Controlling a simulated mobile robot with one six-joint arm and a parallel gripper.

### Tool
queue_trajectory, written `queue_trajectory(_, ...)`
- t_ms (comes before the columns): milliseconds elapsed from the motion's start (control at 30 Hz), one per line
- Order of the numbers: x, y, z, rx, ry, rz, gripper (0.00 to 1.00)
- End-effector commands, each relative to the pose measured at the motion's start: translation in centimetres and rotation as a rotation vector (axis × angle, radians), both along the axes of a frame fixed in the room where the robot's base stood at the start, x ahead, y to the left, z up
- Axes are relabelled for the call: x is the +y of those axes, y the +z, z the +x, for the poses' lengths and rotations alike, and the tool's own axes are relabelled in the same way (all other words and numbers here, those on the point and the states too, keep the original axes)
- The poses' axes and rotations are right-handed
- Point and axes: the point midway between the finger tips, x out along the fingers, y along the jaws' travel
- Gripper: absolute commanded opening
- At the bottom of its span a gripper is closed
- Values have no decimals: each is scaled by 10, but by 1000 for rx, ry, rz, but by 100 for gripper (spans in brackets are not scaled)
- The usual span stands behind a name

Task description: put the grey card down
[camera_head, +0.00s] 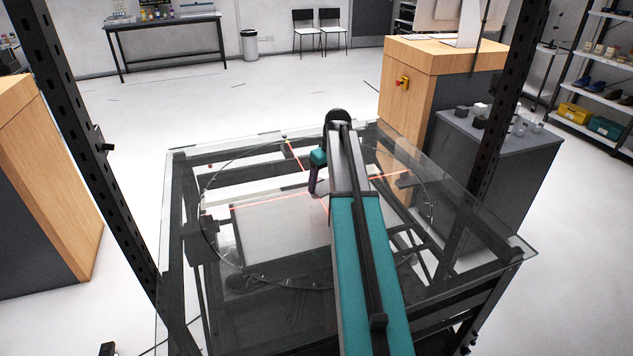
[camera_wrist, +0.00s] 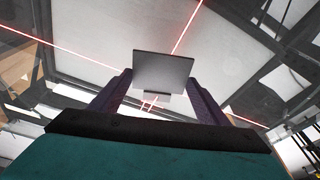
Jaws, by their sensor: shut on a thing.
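A flat grey card (camera_wrist: 163,69) shows in the wrist view, standing out past the fingertips of my gripper (camera_wrist: 160,95). My gripper is shut on the card's near edge, with one dark finger on each side. In the head view my gripper (camera_head: 314,187) hangs over the glass turntable (camera_head: 222,243), left of my teal arm. There the card is mostly hidden by the arm and hard to make out. I cannot tell the height of the card above the glass.
Red laser lines (camera_head: 295,155) cross over the glass. A dark post (camera_head: 90,140) rises at the left and another (camera_head: 508,95) at the right. A grey cabinet (camera_head: 500,165) with small items stands behind the right side.

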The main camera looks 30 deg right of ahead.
Motion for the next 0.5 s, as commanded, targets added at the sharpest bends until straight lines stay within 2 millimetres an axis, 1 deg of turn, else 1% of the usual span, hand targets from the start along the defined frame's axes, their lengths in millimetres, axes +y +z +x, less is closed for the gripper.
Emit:
queue_trajectory(33,-2,1,9,0,1,0,48)
queue_trajectory(300,-4,-2,40,1,0,0,48)
queue_trajectory(500,-5,-4,53,0,-1,0,48)
